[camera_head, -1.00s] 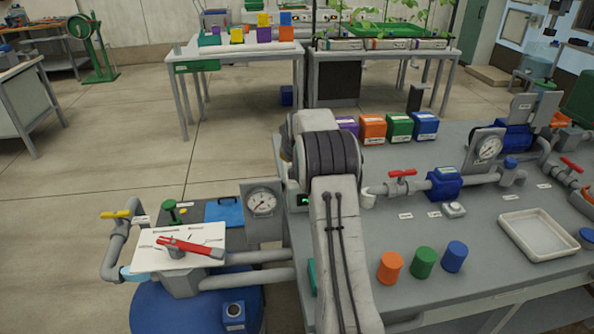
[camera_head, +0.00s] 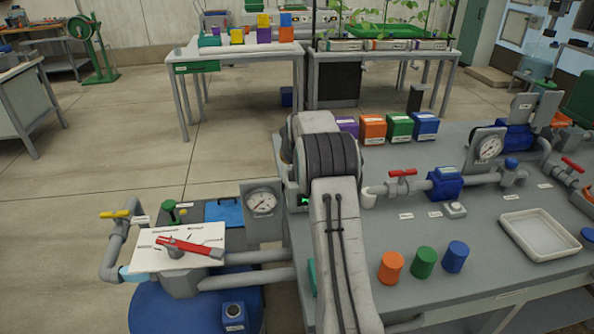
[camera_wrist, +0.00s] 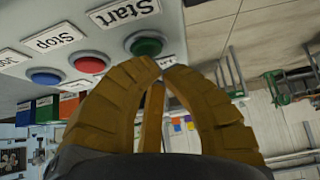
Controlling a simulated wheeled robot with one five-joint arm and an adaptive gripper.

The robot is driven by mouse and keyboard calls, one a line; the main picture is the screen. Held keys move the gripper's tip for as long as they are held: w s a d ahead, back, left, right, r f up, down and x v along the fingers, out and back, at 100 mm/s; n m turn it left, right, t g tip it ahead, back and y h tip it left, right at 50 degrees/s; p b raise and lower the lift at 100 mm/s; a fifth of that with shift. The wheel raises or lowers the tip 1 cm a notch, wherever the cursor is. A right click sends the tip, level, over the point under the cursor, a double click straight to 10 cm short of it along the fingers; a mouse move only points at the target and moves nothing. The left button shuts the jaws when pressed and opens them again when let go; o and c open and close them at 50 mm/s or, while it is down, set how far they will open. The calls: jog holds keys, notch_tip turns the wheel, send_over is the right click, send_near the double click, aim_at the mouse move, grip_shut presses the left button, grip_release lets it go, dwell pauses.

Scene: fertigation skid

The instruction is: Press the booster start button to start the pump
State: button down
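The start button (camera_wrist: 145,44) is a round green button on a light grey panel (camera_wrist: 105,15) in the wrist view, with a label reading "Start" beside it. Whether this panel is the booster's, I cannot read. My gripper (camera_wrist: 161,64) has brown ridged fingers with their tips together and nothing seen between them. The tips are just below the green button in the picture; whether they touch it I cannot tell. In the head view my own arm hides the gripper and most of the panel; a small green spot (camera_head: 304,200) shows at the arm's left edge.
A red button (camera_wrist: 90,64) labelled "Stop" and a blue button (camera_wrist: 45,77) sit in line with the green one. In the head view, a pressure gauge (camera_head: 263,202) stands left of my arm, and a pipe with a red valve handle (camera_head: 403,173) runs to the right.

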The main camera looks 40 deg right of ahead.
jog(key=shift+f+b, duration=0.3)
jog(key=shift+f, duration=0.15)
dwell(0.5)
jog(key=shift+r, duration=0.15)
jog(key=shift+r+p, duration=0.6)
jog(key=shift+r, duration=0.1)
jog(key=shift+r, duration=0.15)
jog(key=shift+r+p, duration=2)
jog(key=shift+r, duration=0.4)
